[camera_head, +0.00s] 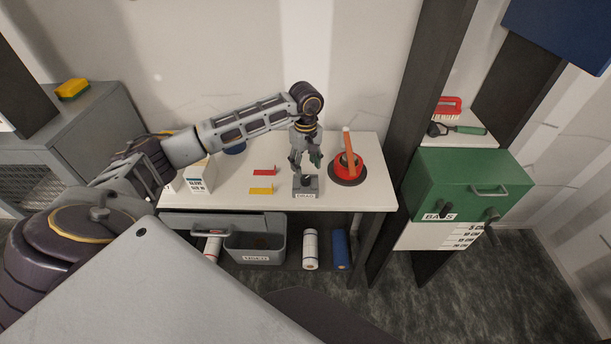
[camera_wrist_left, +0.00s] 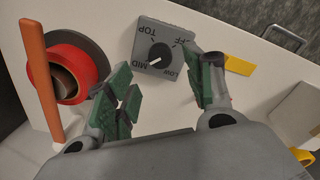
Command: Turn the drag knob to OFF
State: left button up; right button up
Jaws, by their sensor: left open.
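The drag knob is a dark round dial on a small grey box (camera_head: 306,187) with a DRAG label on its front, standing near the front edge of the white bench. In the left wrist view the knob (camera_wrist_left: 159,53) has a white pointer aimed down-left, around MID and LOW. TOP, MID, LOW and part of OFF are printed around it. My left gripper (camera_head: 305,163) hangs just behind and above the box in the head view. In the wrist view its green-padded fingers (camera_wrist_left: 163,92) are spread, with nothing between them, apart from the knob. My right gripper is not in view.
A green cabinet (camera_head: 470,185) stands right, beyond a dark post (camera_head: 410,110).

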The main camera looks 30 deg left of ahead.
aim_at(306, 178)
pick_arm(q)
jog(key=shift+f+p, duration=0.6)
jog(key=shift+f, duration=2.65)
jog(key=c, duration=1)
jog(key=shift+n, duration=0.3)
